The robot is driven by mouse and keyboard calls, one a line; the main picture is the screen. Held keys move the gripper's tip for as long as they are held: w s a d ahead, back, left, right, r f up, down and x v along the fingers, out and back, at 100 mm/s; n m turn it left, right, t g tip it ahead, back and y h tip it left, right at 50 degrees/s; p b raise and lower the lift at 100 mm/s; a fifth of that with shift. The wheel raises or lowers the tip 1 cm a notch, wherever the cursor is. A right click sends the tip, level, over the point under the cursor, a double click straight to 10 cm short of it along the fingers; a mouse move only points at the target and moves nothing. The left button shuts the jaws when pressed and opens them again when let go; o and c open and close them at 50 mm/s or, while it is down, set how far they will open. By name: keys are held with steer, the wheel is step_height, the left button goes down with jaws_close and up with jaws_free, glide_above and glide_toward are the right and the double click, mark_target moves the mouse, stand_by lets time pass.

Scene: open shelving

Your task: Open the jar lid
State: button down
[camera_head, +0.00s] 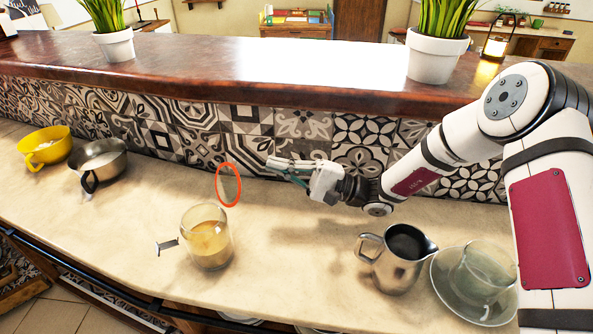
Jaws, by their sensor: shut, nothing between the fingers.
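A clear glass jar (206,237) with tan contents stands on the beige counter, left of centre. An orange-red ring (229,185), which looks like the lid's seal, stands steeply tilted above and behind the jar's right side. Any clear glass of the lid around it is hard to make out. A small metal clasp (167,246) sticks out at the jar's left. My gripper (272,168) is shut and empty, to the right of the ring and apart from it in the picture. Its fingers point left, above the counter near the tiled wall.
A steel pitcher (397,259) and a glass cup (482,272) on a saucer (451,308) stand right. A yellow cup (46,147) and a steel cup (99,163) stand left. The tiled wall (208,135) backs the counter (290,275), which is clear between jar and pitcher.

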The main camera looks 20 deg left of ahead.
mark_target(234, 160)
steer(key=shift+s+a+r+p, duration=0.2)
steer(key=shift+s+a+r, duration=0.2)
steer(key=shift+s+a, duration=0.2)
steer(key=shift+s+a+r+p, duration=0.25)
steer(key=shift+s+a+r, duration=0.15)
steer(key=shift+s+a, duration=0.25)
steer(key=shift+s+a+r+p, duration=0.2)
steer(key=shift+s+a+r, duration=0.25)
steer(key=shift+a, duration=0.3)
steer(key=s+r+n+h+p, duration=0.1)
steer(key=a+n+p, duration=0.1)
steer(key=p, duration=0.1)
steer(key=shift+s+r+n+h, duration=0.3)
steer(key=shift+s+r+h, duration=0.1)
steer(key=shift+w+f, duration=0.1)
steer(key=shift+f, duration=0.05)
